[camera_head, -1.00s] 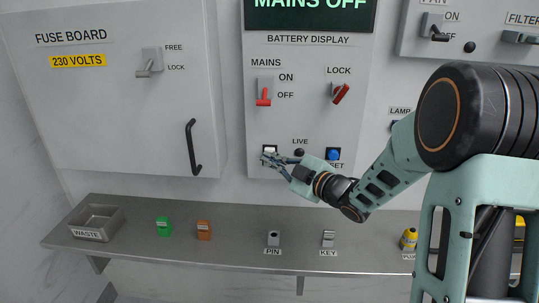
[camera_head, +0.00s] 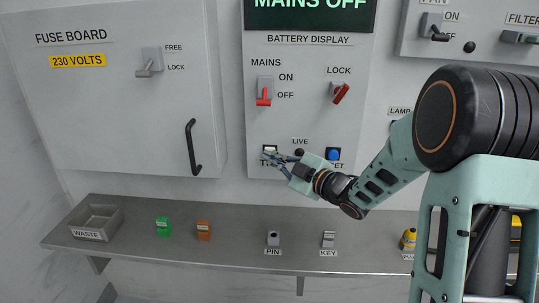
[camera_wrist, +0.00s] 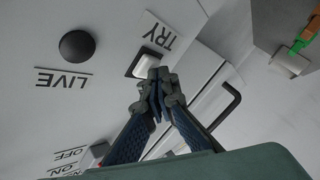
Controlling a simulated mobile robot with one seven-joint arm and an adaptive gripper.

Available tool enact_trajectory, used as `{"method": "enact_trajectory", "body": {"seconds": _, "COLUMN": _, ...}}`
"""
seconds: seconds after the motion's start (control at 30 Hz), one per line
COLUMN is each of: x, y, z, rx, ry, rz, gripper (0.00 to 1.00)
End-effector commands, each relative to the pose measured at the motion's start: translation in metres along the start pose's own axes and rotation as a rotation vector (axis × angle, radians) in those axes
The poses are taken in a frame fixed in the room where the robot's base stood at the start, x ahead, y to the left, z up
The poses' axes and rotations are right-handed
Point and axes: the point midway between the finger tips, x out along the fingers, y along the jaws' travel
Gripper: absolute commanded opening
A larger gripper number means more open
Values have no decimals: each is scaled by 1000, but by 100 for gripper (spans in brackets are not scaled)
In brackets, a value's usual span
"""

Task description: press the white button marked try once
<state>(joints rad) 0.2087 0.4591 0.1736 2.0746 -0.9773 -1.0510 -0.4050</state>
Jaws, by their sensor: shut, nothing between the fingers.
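The white button (camera_head: 270,148) sits in a dark surround above the label TRY, low on the mains panel. In the wrist view the white button (camera_wrist: 145,66) shows beside its TRY label, with the fingertips partly over its edge. My gripper (camera_head: 267,156) is at the button's lower edge in the head view. In the wrist view my gripper (camera_wrist: 156,76) has its fingertips together with nothing between them. I cannot tell whether the tips touch the button or stand just off it.
The black LIVE knob (camera_head: 299,152) and blue button (camera_head: 333,154) are to the right. The red mains lever (camera_head: 263,97) and red lock switch (camera_head: 340,93) are above. The display (camera_head: 310,8) reads MAINS OFF. A metal shelf (camera_head: 350,250) runs below.

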Motion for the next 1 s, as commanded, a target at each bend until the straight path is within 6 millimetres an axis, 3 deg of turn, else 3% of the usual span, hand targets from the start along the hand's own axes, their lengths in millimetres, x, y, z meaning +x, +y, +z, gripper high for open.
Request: {"method": "enact_trajectory", "body": {"seconds": 1.0, "x": -22, "y": -16, "z": -15, "rx": -1, "ry": 0, "rz": 1, "gripper": 0}}
